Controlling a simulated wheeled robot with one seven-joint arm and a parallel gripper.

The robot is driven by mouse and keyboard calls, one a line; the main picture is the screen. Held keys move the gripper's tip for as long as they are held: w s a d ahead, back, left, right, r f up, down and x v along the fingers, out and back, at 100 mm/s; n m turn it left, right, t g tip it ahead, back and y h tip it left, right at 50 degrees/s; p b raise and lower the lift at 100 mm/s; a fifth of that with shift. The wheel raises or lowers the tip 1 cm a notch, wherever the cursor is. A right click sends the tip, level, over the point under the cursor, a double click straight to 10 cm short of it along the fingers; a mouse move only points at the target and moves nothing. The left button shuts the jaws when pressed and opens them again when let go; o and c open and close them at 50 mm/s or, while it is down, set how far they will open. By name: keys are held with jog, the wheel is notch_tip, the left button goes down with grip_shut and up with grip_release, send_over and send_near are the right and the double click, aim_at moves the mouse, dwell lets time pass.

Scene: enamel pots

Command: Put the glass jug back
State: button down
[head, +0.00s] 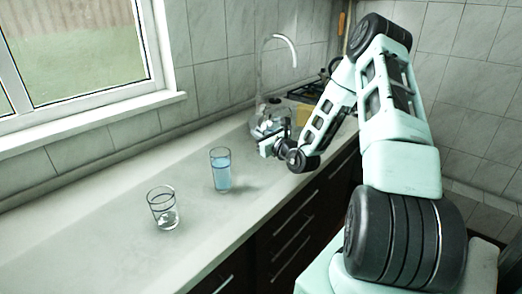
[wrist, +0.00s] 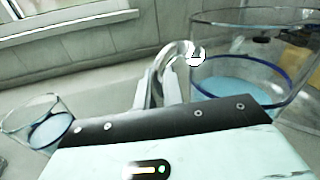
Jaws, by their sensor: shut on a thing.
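The clear glass jug (head: 262,112) is at the far part of the counter in the head view, partly hidden by my gripper (head: 268,142). In the wrist view the jug (wrist: 255,45) fills the right side, with a blue band and pale blue liquid inside. My gripper (wrist: 168,85) is shut on the jug's curved handle. I cannot tell whether the jug's base touches the counter. A tall glass of blue liquid (head: 220,172) stands nearer on the counter. A shorter glass (head: 163,208) with a dark band stands nearer still, seemingly with little or nothing in it.
The grey counter (head: 110,240) runs along the tiled wall under a window. A curved tap (head: 285,40) rises behind the jug, and a hob (head: 312,92) lies beyond it. The counter is clear around the two glasses. Dark drawers (head: 290,228) are below.

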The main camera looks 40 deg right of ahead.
jog(key=shift+f, duration=2.85)
jog(key=shift+f, duration=0.2)
jog(key=c, duration=1.5)
grip_release()
